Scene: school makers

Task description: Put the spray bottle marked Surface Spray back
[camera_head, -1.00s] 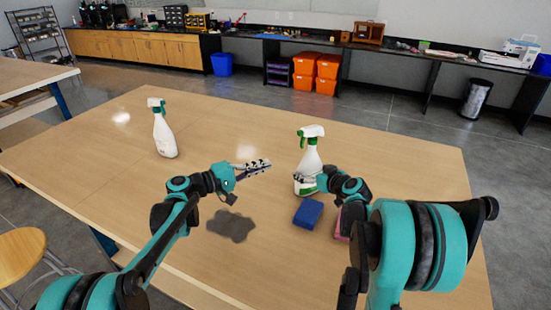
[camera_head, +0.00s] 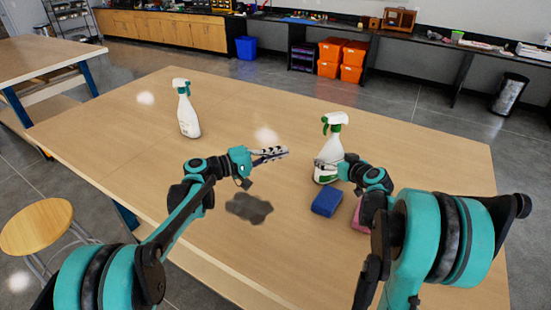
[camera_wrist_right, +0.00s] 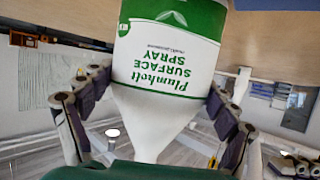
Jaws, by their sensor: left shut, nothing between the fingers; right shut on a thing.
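The Surface Spray bottle (camera_head: 334,150), white with a green trigger head and green label, stands upright at the right of the table. My left gripper (camera_head: 284,152) is shut and empty, above the table to the left of the bottle.
A second white spray bottle (camera_head: 188,112) with a teal head stands at the back left of the table (camera_head: 250,95). A blue sponge (camera_head: 326,202) and a partly hidden pink one (camera_head: 360,220) lie in front of the held bottle. The middle is clear. A stool (camera_head: 38,225) stands at left.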

